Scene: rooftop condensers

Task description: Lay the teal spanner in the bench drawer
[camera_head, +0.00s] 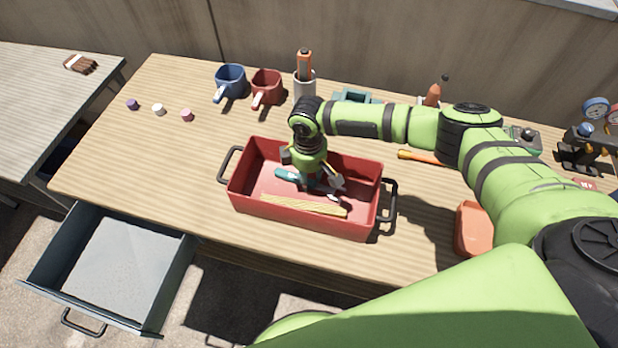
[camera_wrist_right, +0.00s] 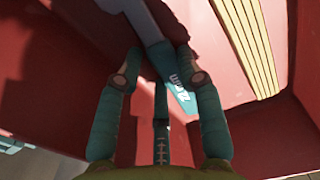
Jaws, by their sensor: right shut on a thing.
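The teal spanner (camera_head: 287,174) lies low inside the red tool box (camera_head: 300,222) on the bench. My right gripper (camera_head: 311,182) reaches down into the box and is shut on the spanner. In the right wrist view the spanner's teal handle (camera_wrist_right: 207,104) and grey shaft (camera_wrist_right: 142,20) pass between the fingertips (camera_wrist_right: 156,72). Part of the spanner is hidden by the fingers in the head view. The bench drawer (camera_head: 120,265) is open at the lower left, and its visible floor is bare. My left gripper is not in view.
A wooden strip (camera_head: 303,206) lies in the box beside the spanner. Black handles stick out at both box ends. Behind stand a blue mug (camera_head: 229,82), a red mug (camera_head: 266,87) and a tool cup (camera_head: 304,85). The bench top between box and drawer is clear.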

